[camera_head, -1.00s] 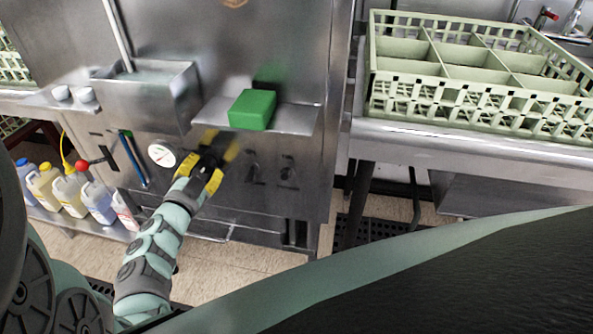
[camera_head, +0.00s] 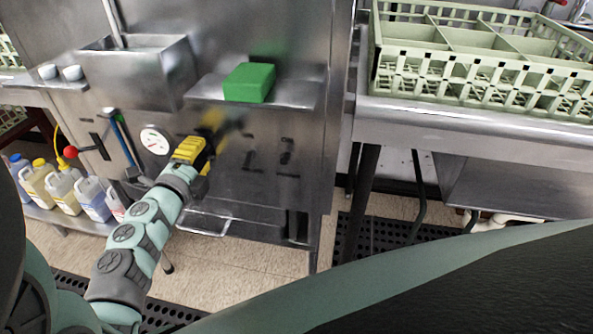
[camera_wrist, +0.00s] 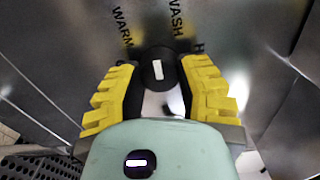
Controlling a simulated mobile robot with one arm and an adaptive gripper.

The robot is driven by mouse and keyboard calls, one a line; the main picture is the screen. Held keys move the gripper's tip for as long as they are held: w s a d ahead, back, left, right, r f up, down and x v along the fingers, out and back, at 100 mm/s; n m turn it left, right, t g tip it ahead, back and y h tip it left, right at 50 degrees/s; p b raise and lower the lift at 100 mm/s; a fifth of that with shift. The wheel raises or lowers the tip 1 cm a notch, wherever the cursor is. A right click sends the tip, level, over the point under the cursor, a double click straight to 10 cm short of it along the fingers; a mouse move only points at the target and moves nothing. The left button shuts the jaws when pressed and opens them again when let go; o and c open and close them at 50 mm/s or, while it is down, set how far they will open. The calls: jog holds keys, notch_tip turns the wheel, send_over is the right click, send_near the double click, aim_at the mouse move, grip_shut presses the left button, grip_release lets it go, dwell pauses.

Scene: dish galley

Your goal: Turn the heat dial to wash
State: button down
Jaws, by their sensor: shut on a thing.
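The heat dial (camera_wrist: 158,72) is a black round knob with a white mark, seen in the wrist view on a steel panel. The words WARM and WASH are printed above it, with part of another label starting with H at the right. The white mark points up and slightly left, between WARM and WASH. My gripper (camera_wrist: 160,78) has its yellow-padded fingers on either side of the dial and is shut on it. In the head view my gripper (camera_head: 208,137) is against the panel front and hides the dial.
A green block (camera_head: 248,82) sits on a steel shelf (camera_head: 290,93) just above my gripper. A round white gauge (camera_head: 155,141) is to the left. Several bottles (camera_head: 90,198) stand lower left. A green dish rack (camera_head: 480,75) rests on the right counter.

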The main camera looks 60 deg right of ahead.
jog(key=m+b, duration=0.3)
jog(key=m, duration=0.2)
jog(key=shift+f, duration=0.1)
dwell(0.4)
jog(key=shift+c, duration=2.3)
grip_release()
jog(key=v, duration=1.2)
